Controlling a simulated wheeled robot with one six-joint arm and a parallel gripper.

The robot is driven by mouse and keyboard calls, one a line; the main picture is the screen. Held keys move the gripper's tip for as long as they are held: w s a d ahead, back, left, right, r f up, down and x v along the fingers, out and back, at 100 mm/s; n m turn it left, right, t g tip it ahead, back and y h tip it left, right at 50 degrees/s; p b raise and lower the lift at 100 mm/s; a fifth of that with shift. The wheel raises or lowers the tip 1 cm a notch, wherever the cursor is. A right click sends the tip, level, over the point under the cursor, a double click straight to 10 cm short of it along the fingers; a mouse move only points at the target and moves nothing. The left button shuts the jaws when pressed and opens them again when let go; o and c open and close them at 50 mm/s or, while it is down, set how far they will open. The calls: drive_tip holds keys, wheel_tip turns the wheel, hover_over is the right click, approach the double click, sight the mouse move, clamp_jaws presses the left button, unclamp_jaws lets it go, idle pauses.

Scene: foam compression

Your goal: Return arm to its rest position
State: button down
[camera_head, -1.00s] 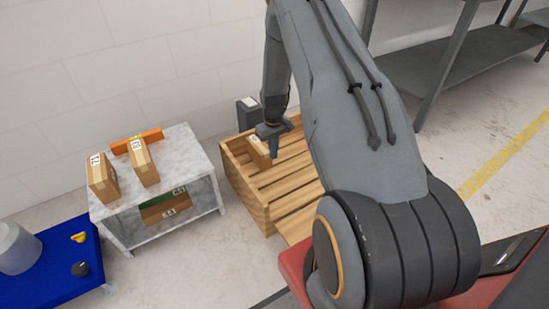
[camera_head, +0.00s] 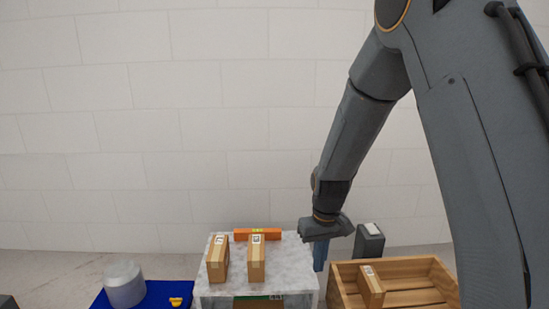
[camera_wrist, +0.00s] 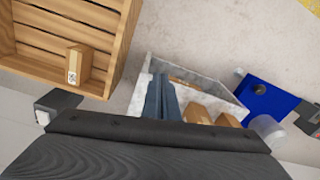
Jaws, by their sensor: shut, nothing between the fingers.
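My gripper (camera_head: 320,254) hangs from my raised arm in the head view, near the right edge of the marble-topped stand and left of the wooden crate. Its fingers are together and hold nothing; they also show in the wrist view (camera_wrist: 160,98). A cardboard box (camera_head: 370,287) stands inside the wooden crate (camera_head: 400,265), apart from the gripper, and also shows in the wrist view (camera_wrist: 78,65). Two more cardboard boxes (camera_head: 218,258) (camera_head: 256,260) stand on the stand (camera_head: 283,255).
An orange bar (camera_head: 257,234) lies at the stand's back edge. A dark grey box (camera_head: 369,242) stands behind the crate. A blue surface (camera_head: 155,297) at left bears a grey cylinder (camera_head: 124,286) and a small yellow object (camera_head: 176,301). A white block wall (camera_head: 170,120) rises behind.

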drive_tip(key=s+a+r+n, duration=0.1)
drive_tip(key=s+a+r, duration=0.4)
drive_tip(key=s+a, duration=0.15)
drive_tip(key=s+a+r+n, duration=0.1)
drive_tip(key=s+a+r, duration=0.35)
drive_tip(key=s, duration=0.35)
drive_tip(key=s+a+r+n, duration=0.1)
drive_tip(key=s+r, duration=0.1)
drive_tip(key=s, duration=0.6)
drive_tip(key=s+a+r, duration=0.2)
drive_tip(key=s, duration=0.6)
drive_tip(key=d+r+m+p, duration=0.3)
drive_tip(key=d+r+p, duration=0.7)
drive_tip(key=r+p, duration=0.3)
drive_tip(key=d+r+m+p, duration=0.3)
drive_tip(key=d+r+p, duration=0.7)
drive_tip(key=p, duration=0.8)
wheel_tip(320, 180, up, 3)
drive_tip(key=shift+w+d+f, duration=0.1)
drive_tip(key=shift+w+d, duration=0.1)
drive_tip(key=shift+d, duration=0.2)
